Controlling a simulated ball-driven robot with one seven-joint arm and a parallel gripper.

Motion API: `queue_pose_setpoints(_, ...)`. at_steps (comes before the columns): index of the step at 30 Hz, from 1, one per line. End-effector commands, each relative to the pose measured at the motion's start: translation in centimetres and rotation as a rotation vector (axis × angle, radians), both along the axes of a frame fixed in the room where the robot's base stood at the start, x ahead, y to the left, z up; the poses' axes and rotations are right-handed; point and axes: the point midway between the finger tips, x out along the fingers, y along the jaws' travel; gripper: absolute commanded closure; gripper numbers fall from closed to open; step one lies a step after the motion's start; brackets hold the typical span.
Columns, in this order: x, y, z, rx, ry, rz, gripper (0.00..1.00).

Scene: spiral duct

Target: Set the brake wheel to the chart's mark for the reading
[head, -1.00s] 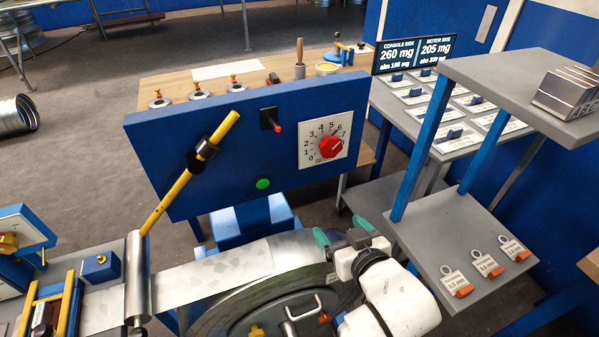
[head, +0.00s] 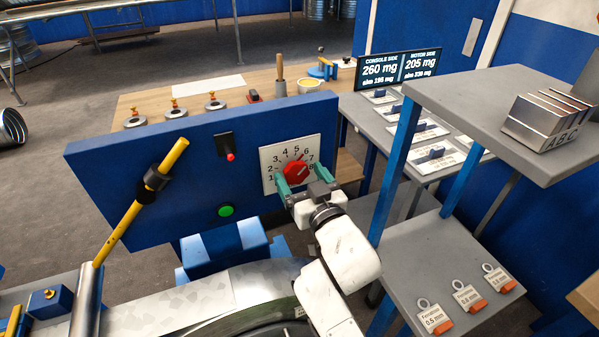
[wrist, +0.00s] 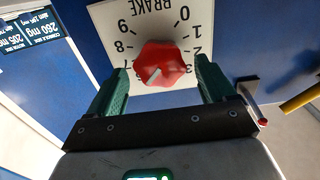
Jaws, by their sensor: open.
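The red brake wheel (head: 296,171) sits on a white numbered dial plate (head: 273,155) on the blue console. It shows close up and upside down in the wrist view (wrist: 163,63), where its pale pointer line slants toward the lower left; the exact number there is hidden or unclear. My gripper (head: 307,185) is open in front of the dial, its green fingers on either side of the wheel, with gaps visible in the wrist view (wrist: 161,78). A black display (head: 398,69) reads console side 260 mg, motor side 205 mg, with smaller aim lines. I cannot pick out a chart.
A black switch with a red tip (head: 227,148), a green button (head: 226,210) and a yellow lever (head: 140,203) are on or by the console. A grey shelf (head: 480,92) stands close on the right, with tagged pieces (head: 435,319) on its lower level.

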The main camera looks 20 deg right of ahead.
Motion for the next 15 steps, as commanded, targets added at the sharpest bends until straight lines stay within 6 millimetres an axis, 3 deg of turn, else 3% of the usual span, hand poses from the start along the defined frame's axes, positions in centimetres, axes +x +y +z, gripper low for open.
queue_pose_setpoints(4, 1.06, -0.03, 0.07, 0.000, -0.001, 0.000, 0.17)
queue_pose_setpoints(13, 1.27, -0.03, -0.03, 0.000, 0.001, 0.000, 0.17)
queue_pose_setpoints(15, 1.26, -0.02, -0.03, 0.000, 0.000, 0.000, 0.22)
